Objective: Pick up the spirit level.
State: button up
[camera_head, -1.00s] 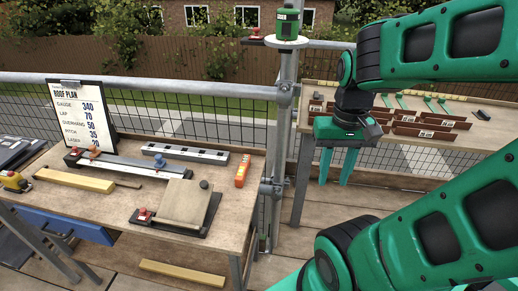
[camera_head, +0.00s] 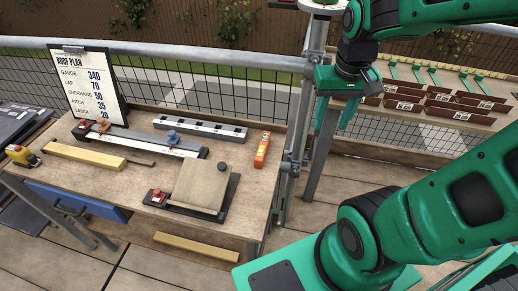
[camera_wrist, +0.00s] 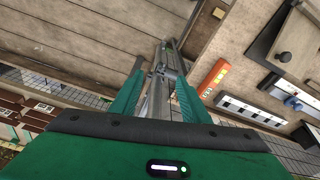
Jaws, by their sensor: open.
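The orange spirit level (camera_head: 262,150) lies flat near the right end of the wooden bench, with its length running away from me. It also shows in the wrist view (camera_wrist: 214,78), right of the fingers. My gripper (camera_head: 333,118) is open and empty. It hangs fingers down, to the right of the bench and the level, by the scaffold post. In the wrist view my two green fingers (camera_wrist: 160,75) stand apart, with the post and rail between and beyond them. Nothing touches the level.
Around the level on the bench (camera_head: 140,187) are a marked grey bar (camera_head: 200,128), a clamped metal rail (camera_head: 155,143), a tile on a dark base (camera_head: 203,188) and a roof plan board (camera_head: 90,85). The scaffold post (camera_head: 297,140) stands between gripper and bench. Brown trays (camera_head: 440,104) lie at right.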

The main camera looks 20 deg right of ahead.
jog(key=w+a+n+t, duration=0.1)
jog(key=w+a, duration=0.6)
jog(key=m+g, duration=0.2)
jog(key=m, duration=0.2)
send_over(262, 144)
notch_tip(262, 144, down, 6)
jog(key=shift+y, duration=0.3)
jog(key=shift+s+f, duration=0.1)
jog(key=shift+f, duration=4.9)
grip_shut()
